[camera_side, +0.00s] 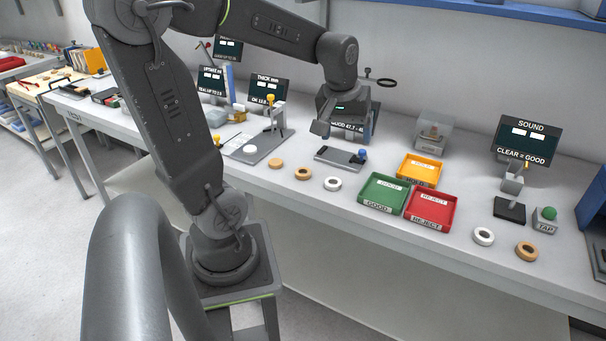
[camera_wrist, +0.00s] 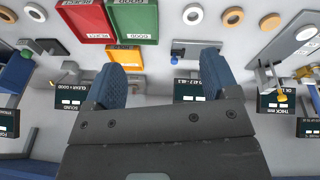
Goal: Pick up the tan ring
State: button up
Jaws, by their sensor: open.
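Tan rings lie flat on the white bench in two places. In the side view, a tan ring (camera_side: 276,163) and a browner tan ring (camera_side: 303,174) lie left of a white ring (camera_side: 333,184); another tan ring (camera_side: 527,252) lies at the far right beside a white ring (camera_side: 484,237). In the wrist view, tan rings show at upper right (camera_wrist: 232,16), (camera_wrist: 271,21) and upper left (camera_wrist: 8,14). My gripper (camera_side: 340,130) is above the back of the bench, apart from all rings. In the wrist view its blue fingers (camera_wrist: 162,72) are spread, with no ring between them.
A green GOOD tray (camera_side: 383,207), red REJECT tray (camera_side: 430,221) and yellow HOLD tray (camera_side: 420,182) stand between the ring groups. A flat device with a blue knob (camera_side: 341,156) lies near my gripper. Display screens (camera_side: 528,138) and gauges line the back.

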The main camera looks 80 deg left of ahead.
jog(key=a+f+n+g, duration=0.1)
jog(key=a+f+n, duration=0.15)
jog(key=a, duration=0.25)
jog(key=a+f+n, duration=0.1)
jog(key=a+n, duration=0.2)
jog(key=a, duration=0.2)
jog(key=n+g+h, duration=0.1)
jog(key=n, duration=0.4)
send_over(304, 170)
jog(key=d, duration=0.2)
jog(key=f, duration=1.2)
jog(key=shift+s+a+f, duration=0.1)
jog(key=shift+s+a, duration=0.05)
jog(key=shift+a, duration=0.1)
jog(key=shift+d+f, duration=0.2)
jog(key=shift+f, duration=2.65)
jog(key=shift+c, duration=0.5)
jog(key=c, duration=0.9)
